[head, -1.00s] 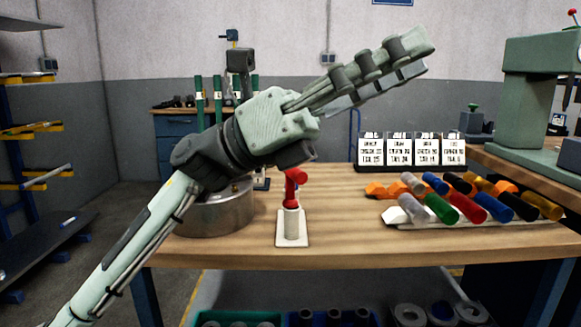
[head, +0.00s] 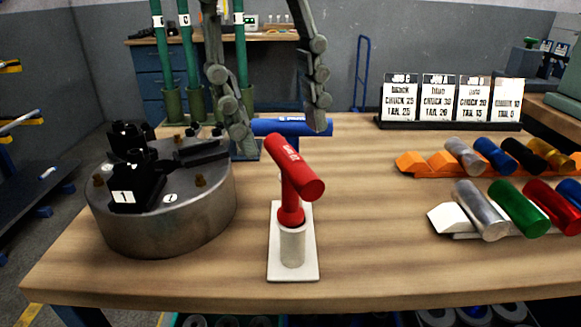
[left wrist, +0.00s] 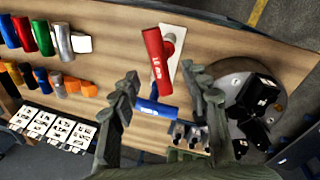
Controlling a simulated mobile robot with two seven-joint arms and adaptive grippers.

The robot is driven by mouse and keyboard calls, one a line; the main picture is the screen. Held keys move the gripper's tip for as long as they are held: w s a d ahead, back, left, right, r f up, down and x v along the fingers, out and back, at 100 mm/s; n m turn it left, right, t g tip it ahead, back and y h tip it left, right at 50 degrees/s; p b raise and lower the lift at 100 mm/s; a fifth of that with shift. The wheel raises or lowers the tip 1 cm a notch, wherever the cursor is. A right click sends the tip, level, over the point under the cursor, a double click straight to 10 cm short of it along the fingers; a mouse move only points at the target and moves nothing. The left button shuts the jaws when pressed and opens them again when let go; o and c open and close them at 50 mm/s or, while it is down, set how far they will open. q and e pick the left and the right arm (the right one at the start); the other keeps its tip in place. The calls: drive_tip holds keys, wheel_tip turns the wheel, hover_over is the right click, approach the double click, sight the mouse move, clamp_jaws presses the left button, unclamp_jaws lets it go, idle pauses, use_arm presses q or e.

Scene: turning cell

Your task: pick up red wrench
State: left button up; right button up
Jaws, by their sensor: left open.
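The red wrench (head: 294,168) is a T-shaped key standing upright in a pale sleeve on a small white base plate (head: 307,262). In the left wrist view the red wrench (left wrist: 157,58) lies just beyond the fingertips. A blue T-shaped wrench (head: 291,127) stands behind it and also shows in the left wrist view (left wrist: 154,110), between the fingers. My left gripper (head: 284,138) is open and empty, pointing down behind the red wrench, with its fingers apart on either side of the blue handle in the picture. My right gripper is not in view.
A round metal chuck (head: 165,205) with black jaws stands close on the left. Coloured cylinders lie on an orange rack (head: 415,165) and a white rack (head: 450,219) at right. Job cards (head: 450,102) stand behind. Bare tabletop (head: 375,215) lies right of the red wrench.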

sight(286, 153)
use_arm(q)
drive_tip(key=f, duration=0.3)
drive_tip(key=d+f, duration=0.1)
drive_tip(key=f, duration=0.1)
drive_tip(key=shift+w+f, duration=0.25)
drive_tip(key=shift+a, duration=0.1)
clamp_jaws()
